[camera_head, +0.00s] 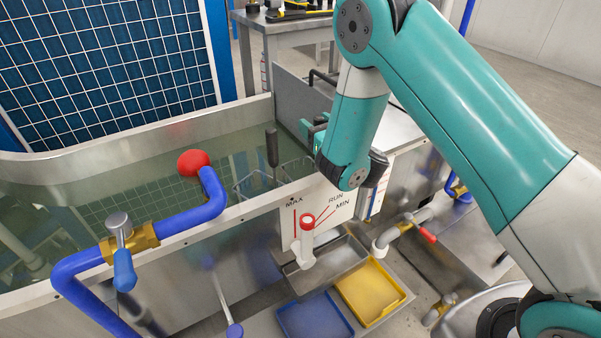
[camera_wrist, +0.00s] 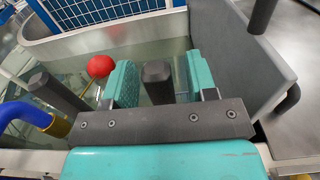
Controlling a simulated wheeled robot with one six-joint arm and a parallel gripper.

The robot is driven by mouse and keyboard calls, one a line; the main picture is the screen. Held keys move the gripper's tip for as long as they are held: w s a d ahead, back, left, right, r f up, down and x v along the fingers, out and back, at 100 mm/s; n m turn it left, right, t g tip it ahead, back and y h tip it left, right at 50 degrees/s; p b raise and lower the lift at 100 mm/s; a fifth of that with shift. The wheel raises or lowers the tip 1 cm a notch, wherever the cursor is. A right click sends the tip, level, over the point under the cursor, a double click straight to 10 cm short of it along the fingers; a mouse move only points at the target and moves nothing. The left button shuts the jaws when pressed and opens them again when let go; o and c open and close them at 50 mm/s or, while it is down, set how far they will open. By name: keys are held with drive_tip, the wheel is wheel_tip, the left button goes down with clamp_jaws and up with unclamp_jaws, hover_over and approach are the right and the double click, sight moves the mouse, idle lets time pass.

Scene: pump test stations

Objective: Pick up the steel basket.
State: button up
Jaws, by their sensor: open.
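The steel basket (camera_head: 262,184) is a thin wire frame, partly sunk in the tank's greenish liquid near its right end. Its dark upright handle (camera_head: 271,147) rises above the liquid. My gripper (camera_head: 309,129) is just right of the handle in the head view, with a visible gap, and partly hidden by my wrist. In the wrist view, my gripper's two teal fingers (camera_wrist: 161,80) are spread apart. The dark handle (camera_wrist: 158,88) shows in the space between them. Nothing is held. The basket's wires cannot be made out in the wrist view.
The tank's steel rim (camera_head: 240,210) runs along the front. A blue pipe (camera_head: 180,220) with a red ball (camera_head: 193,162) crosses it at left; the ball also shows in the wrist view (camera_wrist: 101,66). A yellow tray (camera_head: 370,291) and a blue tray (camera_head: 315,318) lie below.

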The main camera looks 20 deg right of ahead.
clamp_jaws()
idle(0.3)
